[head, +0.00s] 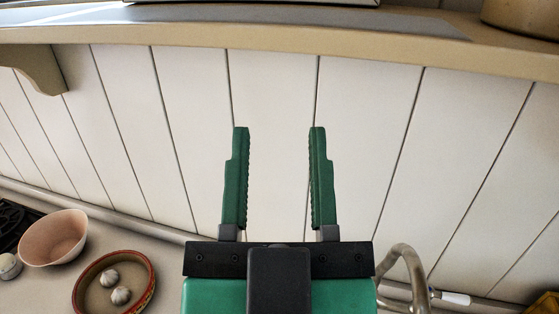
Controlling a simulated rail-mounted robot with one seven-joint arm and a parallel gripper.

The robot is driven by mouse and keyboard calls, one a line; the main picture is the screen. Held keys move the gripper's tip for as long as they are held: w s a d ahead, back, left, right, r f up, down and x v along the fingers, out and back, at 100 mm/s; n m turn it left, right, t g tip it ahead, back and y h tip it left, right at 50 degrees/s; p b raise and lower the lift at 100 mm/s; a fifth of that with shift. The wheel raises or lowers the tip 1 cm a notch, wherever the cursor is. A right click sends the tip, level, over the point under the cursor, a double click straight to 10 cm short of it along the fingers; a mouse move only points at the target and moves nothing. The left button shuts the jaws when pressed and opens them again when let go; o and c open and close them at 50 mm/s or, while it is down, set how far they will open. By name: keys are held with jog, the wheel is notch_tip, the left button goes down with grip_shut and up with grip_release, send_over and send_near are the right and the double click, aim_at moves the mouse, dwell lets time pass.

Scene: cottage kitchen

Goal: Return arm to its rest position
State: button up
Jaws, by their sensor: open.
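My gripper (279,130) is in the middle of the head view, with its two green fingers pointing up and spread wide apart. Nothing is between the fingers. Behind them is the white panelled wall (190,130). The gripper's dark mounting bar and green body show at the bottom of the view, and the rest of the arm is out of sight.
A wooden shelf (280,38) runs across the top, above the fingertips. At lower left are a pink bowl (54,238) and a red-rimmed dish (82,285) holding two white, garlic-like bulbs (115,287). A curved metal tap (408,262) stands right of the gripper.

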jog(key=shift+s+r, duration=0.4)
jog(key=shift+r, duration=0.05)
